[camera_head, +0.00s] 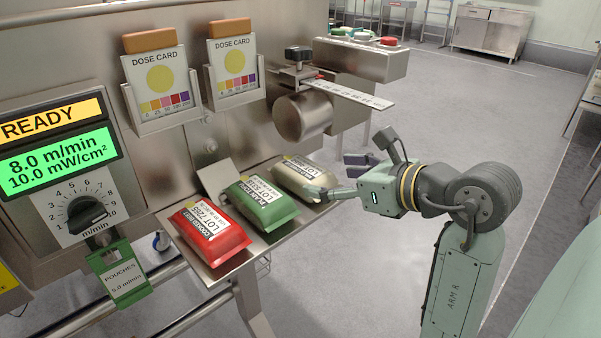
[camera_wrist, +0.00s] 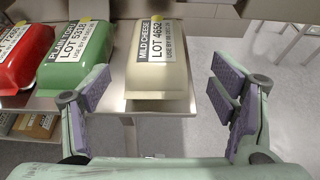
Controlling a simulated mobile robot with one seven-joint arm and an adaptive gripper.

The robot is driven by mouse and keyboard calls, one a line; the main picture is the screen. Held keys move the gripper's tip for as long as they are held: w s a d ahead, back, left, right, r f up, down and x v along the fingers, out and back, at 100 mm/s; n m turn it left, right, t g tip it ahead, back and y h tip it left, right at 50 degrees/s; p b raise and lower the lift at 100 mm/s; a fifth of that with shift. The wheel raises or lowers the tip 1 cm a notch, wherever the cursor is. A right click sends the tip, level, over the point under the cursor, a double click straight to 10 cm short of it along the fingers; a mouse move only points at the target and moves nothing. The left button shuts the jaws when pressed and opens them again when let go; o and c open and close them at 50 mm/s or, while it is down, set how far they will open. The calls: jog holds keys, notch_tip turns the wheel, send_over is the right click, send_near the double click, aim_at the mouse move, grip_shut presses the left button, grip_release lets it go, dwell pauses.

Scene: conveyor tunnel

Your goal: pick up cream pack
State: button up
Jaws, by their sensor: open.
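The cream pack (camera_head: 303,176) lies at the right end of a steel shelf, beside the green pack. In the wrist view the cream pack (camera_wrist: 160,75) carries a white label reading "MILD CHEESE LOT 4652". My gripper (camera_head: 350,177) is open just to the right of the cream pack, its jaws toward it. In the wrist view my gripper (camera_wrist: 160,92) has its purple-padded fingers spread wide, one to each side of the pack's near end. A gap shows between the right finger and the pack. I cannot tell whether any finger touches it.
The green pack (camera_head: 263,204) sits close to the cream one, and the red pack (camera_head: 210,232) is farther left. A steel shelf (camera_head: 290,229) holds all three. A steel cylinder (camera_head: 302,117) and ruler-like plate (camera_head: 350,94) stand out above and behind. Open floor lies to the right.

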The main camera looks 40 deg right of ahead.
aim_at(309, 175)
jog(key=p+x, duration=0.1)
jog(key=x, duration=0.5)
jog(key=shift+w+a+f+p, duration=0.1)
jog(key=shift+w+a+p, duration=0.1)
jog(key=shift+w+p, duration=0.15)
jog(key=c, duration=1.6)
